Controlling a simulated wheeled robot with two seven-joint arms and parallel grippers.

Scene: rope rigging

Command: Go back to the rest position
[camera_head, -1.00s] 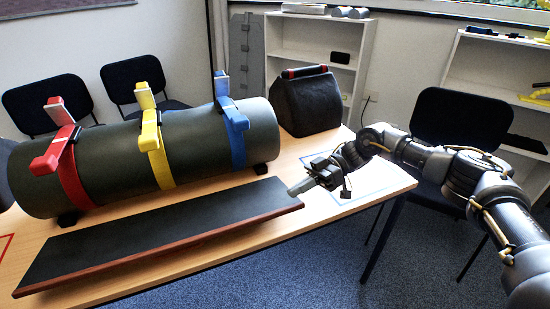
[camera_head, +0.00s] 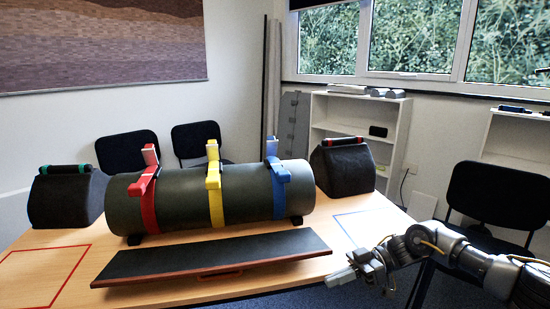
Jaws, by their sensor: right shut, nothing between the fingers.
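My right gripper (camera_head: 345,275) is at the lower right, shut and empty. It is near the table's right front edge, to the right of the dark board, and touches nothing that I can see. My left gripper is out of the picture. A dark green cylinder (camera_head: 248,192) lies on the table (camera_head: 35,290). A red strap (camera_head: 148,208), a yellow strap (camera_head: 215,205) and a blue strap (camera_head: 278,197) go around it. The flat dark board (camera_head: 215,255) with a reddish edge lies in front of it.
A dark bag with a red handle (camera_head: 343,168) stands at the table's right, and one with a green handle (camera_head: 66,198) at the left. A red outline (camera_head: 85,248) and a blue outline (camera_head: 340,222) mark the tabletop. Chairs stand behind and at right (camera_head: 498,200).

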